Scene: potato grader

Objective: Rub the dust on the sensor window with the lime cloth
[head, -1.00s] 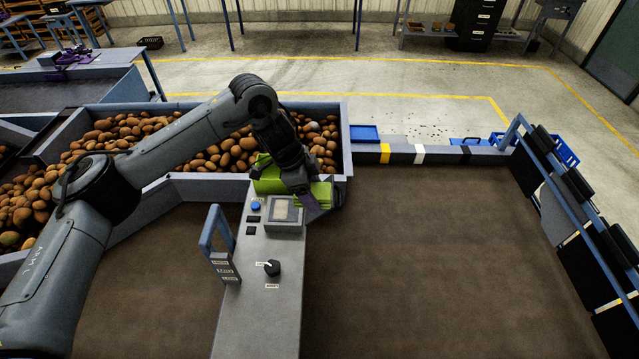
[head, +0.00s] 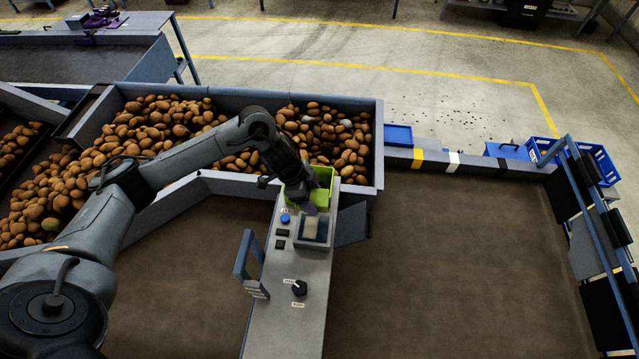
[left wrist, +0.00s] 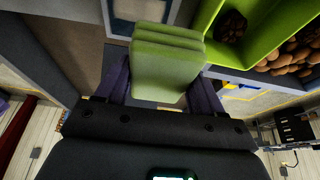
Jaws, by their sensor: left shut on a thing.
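My left gripper (head: 307,207) is over the far edge of the sensor window (head: 313,231) on the grey console. In the left wrist view, the left gripper (left wrist: 158,88) is shut on the folded lime cloth (left wrist: 166,68). A beige dust patch (head: 310,229) shows on the window in the head view. The window's frame also shows in the left wrist view (left wrist: 128,12), just beyond the cloth. I cannot tell whether the cloth touches the glass; the gripper mostly hides it in the head view. My right gripper is out of view.
A lime tray (head: 325,173) stands behind the window, beside the potato-filled bin (head: 378,150). The console has a blue button (head: 285,219), a black knob (head: 299,287) and an upright blue handle (head: 243,255). The brown belt (head: 440,270) at right is clear.

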